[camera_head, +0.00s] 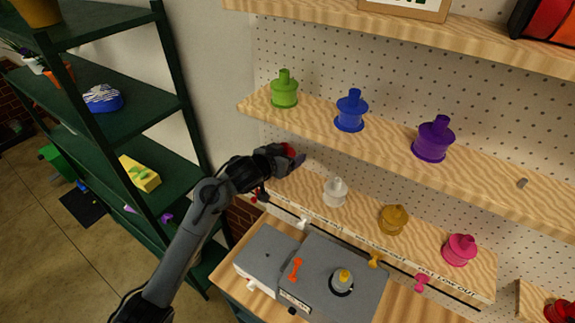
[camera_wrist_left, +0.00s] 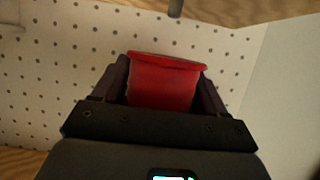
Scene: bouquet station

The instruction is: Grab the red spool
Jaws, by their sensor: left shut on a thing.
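The red spool (camera_wrist_left: 163,85) is between the two fingers of my left gripper (camera_wrist_left: 160,92) in the left wrist view, and the fingers are shut on it from both sides. In the head view only a small part of the red spool (camera_head: 290,151) shows past my left gripper (camera_head: 292,157). The gripper is at the left end of the lower wooden shelf (camera_head: 312,192), in front of the pegboard. Whether the spool touches the shelf cannot be told.
A white spool (camera_head: 335,191), a gold spool (camera_head: 393,219) and a pink spool (camera_head: 460,250) stand along the lower shelf. Green (camera_head: 284,90), blue (camera_head: 351,110) and purple (camera_head: 433,139) spools stand on the shelf above. A grey machine (camera_head: 318,279) sits below. A dark green rack (camera_head: 110,120) stands left.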

